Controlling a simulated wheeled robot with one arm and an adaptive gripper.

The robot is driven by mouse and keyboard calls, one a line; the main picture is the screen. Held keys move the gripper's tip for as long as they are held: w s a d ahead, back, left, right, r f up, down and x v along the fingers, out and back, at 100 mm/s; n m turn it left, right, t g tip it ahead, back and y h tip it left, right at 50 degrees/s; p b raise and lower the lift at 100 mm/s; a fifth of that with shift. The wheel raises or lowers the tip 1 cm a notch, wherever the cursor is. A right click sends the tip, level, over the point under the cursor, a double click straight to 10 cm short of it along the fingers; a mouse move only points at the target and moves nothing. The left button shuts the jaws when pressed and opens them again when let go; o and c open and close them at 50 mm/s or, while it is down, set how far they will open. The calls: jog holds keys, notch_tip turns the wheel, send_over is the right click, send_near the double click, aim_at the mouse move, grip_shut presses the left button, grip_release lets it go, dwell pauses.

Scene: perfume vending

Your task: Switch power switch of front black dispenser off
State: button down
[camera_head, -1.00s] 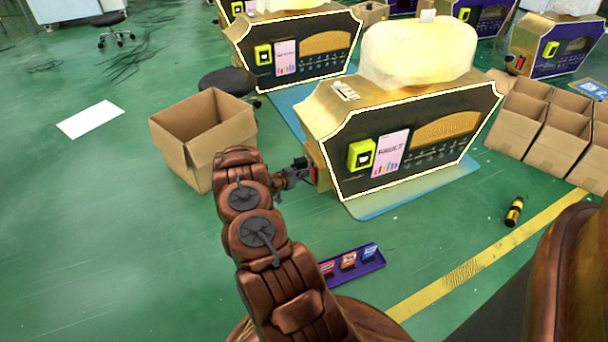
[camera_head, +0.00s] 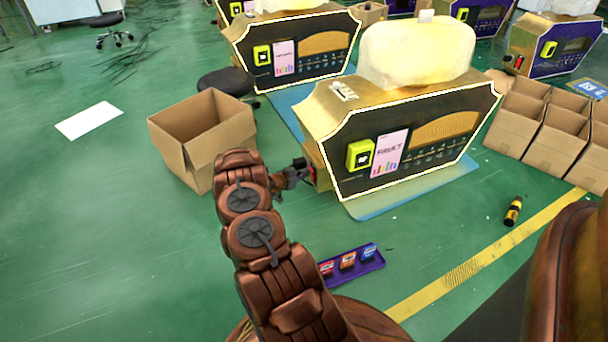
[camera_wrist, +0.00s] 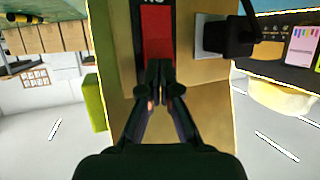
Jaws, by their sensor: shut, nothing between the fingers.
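The front black dispenser (camera_head: 345,186) stands in the middle right of the head view, with a gold side, a black front panel and a yellow box on it. My gripper (camera_head: 305,172) is at its left gold side. In the wrist view the gold side (camera_wrist: 205,100) fills the middle, and a red power switch (camera_wrist: 157,35) in a black frame shows just ahead of my fingertips. My gripper (camera_wrist: 160,68) is shut and empty, its tips over the lower end of the switch. I cannot tell whether the tips touch it.
A black plug on a pale socket plate (camera_wrist: 210,36) sits right beside the switch. An open cardboard box (camera_head: 215,150) stands left of the dispenser. A purple tray (camera_head: 352,268) lies on the floor in front. The green floor at left is mostly clear.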

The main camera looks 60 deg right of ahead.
jog(key=shift+s+d+f, duration=0.1)
jog(key=shift+d+f, duration=0.05)
jog(key=shift+d, duration=0.25)
jog(key=p+v, duration=0.1)
jog(key=v, duration=0.8)
dwell(0.9)
dwell(0.5)
